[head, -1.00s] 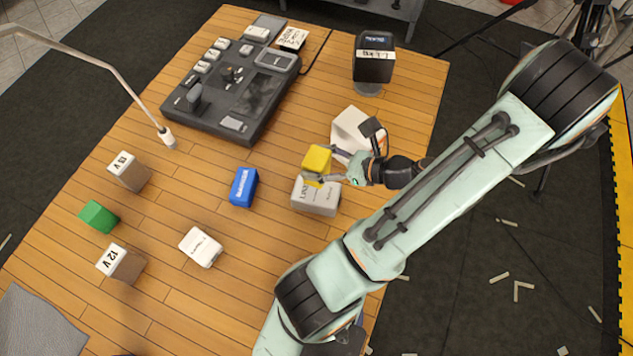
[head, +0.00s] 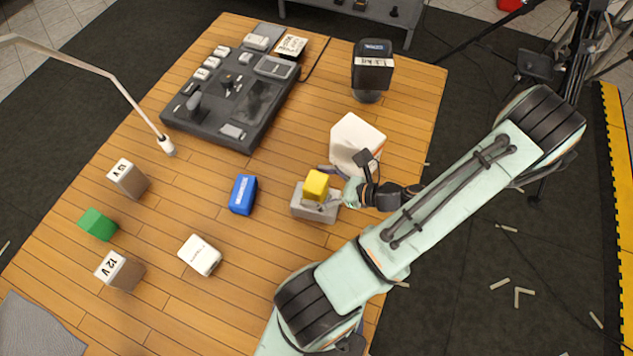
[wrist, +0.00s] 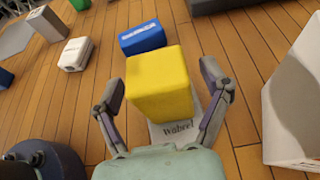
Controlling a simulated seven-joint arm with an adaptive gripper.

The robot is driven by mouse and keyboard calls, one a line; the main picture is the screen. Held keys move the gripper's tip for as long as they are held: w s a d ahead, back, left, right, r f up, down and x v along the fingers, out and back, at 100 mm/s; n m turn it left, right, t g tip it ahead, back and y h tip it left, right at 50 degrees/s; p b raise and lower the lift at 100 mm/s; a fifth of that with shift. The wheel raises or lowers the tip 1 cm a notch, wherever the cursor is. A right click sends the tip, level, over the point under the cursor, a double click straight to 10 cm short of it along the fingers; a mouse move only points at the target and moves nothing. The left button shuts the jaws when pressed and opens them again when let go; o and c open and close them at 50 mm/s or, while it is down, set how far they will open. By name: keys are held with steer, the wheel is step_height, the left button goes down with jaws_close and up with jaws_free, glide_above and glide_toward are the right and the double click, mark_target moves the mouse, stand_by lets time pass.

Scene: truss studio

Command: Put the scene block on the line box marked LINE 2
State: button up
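The yellow block (head: 316,185) rests on top of the light grey box (head: 318,213). Part of a LINE marking showed on that box earlier, but its number cannot be read. In the wrist view the yellow block (wrist: 160,82) is between my fingers, with the grey box (wrist: 170,132) under it and its lettering partly covered. My gripper (wrist: 163,80) is open, with one finger on each side of the block and a small gap at each. In the head view my gripper (head: 328,186) is at the block, partly overlapping it and the box.
A white box (head: 357,138) stands close behind my gripper. A blue box (head: 243,195), white box (head: 200,255), green block (head: 98,225) and two brown voltage-marked boxes (head: 130,178) (head: 122,270) lie left. A black console (head: 225,130) and lamp arm (head: 100,70) are farther back.

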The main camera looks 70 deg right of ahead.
stand_by(0.3)
steer(key=shift+r, duration=0.2)
steer(key=v, duration=1.2)
steer(key=w+a+r+n+g+y, duration=0.3)
steer(key=w+a+n+g, duration=0.25)
steer(key=w+n, duration=0.35)
steer(key=w+a+r+n+g+y, duration=0.35)
steer(key=w+n+g, duration=0.3)
steer(key=n, duration=0.35)
steer(key=a+r+n+g+h, duration=0.1)
steer(key=a+r+n+h, duration=0.1)
steer(key=a+n, duration=0.5)
steer(key=s+a+r+n+h, duration=0.1)
steer(key=a+r+n+h, duration=0.2)
steer(key=a+n, duration=0.5)
steer(key=n, duration=0.3)
steer(key=shift+g+h, duration=0.35)
steer(key=shift+g, duration=0.05)
